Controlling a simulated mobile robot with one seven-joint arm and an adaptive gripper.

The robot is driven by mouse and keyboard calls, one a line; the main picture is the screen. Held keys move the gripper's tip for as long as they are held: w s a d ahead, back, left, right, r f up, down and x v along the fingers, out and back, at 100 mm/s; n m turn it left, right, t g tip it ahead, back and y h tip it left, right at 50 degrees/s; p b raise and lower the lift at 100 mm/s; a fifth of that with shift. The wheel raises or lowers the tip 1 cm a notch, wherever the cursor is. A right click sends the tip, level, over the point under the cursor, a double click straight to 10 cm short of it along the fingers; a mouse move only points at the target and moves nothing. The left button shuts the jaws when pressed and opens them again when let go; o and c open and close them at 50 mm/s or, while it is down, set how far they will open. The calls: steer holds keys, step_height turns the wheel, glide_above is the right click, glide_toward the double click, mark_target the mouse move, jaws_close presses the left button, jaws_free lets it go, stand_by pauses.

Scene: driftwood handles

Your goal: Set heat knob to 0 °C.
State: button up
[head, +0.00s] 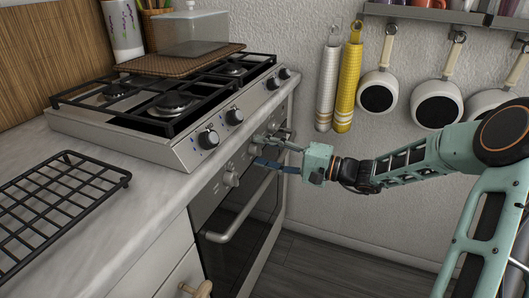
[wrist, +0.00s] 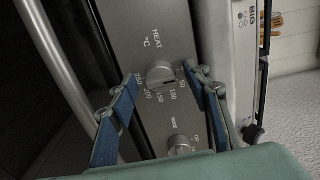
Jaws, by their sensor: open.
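The heat knob (wrist: 160,74) is a round grey knob on the oven's control panel, in the wrist view. The words HEAT and °C stand above it, and numbers from 50 to 250 curve around its lower side. I cannot read its pointer setting clearly, and no 0 mark is legible. My gripper (wrist: 163,78) is open, with its blue-padded fingers either side of the knob in the picture. I see no clear contact. In the head view my gripper (head: 260,151) is at the oven front and partly hides the panel.
A second knob (wrist: 180,145), by a small label, sits below the heat knob. The oven handle (head: 240,213) runs under the panel. The stovetop (head: 180,152) with its own knobs is above. The floor before the oven is clear.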

steer(key=v, duration=1.2)
